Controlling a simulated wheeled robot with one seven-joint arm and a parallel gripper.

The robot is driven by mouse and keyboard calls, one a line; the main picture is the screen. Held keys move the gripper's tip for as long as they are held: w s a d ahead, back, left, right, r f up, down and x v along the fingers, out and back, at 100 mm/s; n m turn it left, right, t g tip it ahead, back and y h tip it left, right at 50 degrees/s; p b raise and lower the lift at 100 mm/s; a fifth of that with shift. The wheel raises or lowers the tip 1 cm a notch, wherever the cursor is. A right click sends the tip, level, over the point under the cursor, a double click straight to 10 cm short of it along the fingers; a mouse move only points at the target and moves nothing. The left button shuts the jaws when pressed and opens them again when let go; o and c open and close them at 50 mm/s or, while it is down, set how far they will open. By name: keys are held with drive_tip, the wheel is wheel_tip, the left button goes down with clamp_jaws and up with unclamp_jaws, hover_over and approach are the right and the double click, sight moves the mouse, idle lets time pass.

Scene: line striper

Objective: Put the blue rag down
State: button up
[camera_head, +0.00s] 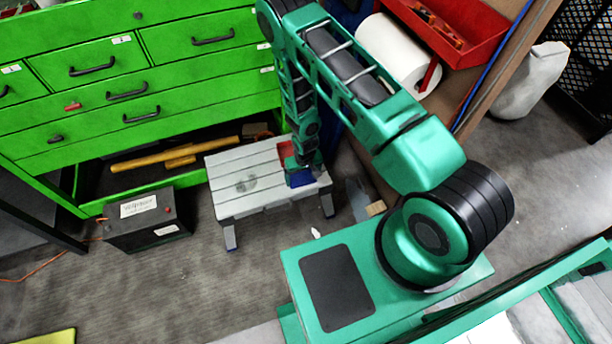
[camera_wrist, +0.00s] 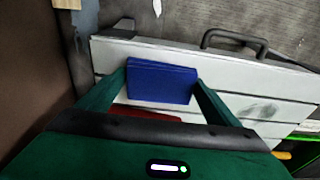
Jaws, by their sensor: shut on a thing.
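The blue rag (camera_head: 299,179) is a small folded blue block at the right end of the grey slatted step stool (camera_head: 240,200). In the wrist view the rag (camera_wrist: 162,84) sits between the two green fingers of my gripper (camera_wrist: 161,80), which is shut on it. My gripper (camera_head: 300,171) points down over the stool top, which also shows in the wrist view (camera_wrist: 222,78). The rag is at or just above the slats; I cannot tell whether it touches them.
A red object (camera_wrist: 150,112) lies beside the rag, partly hidden by my gripper. A green drawer cabinet (camera_head: 130,75) stands behind the stool. A black battery box (camera_head: 145,222) is on the floor at left. The stool's left half is clear.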

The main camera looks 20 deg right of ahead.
drive_tip(key=shift+f, duration=0.1)
drive_tip(key=o, duration=1)
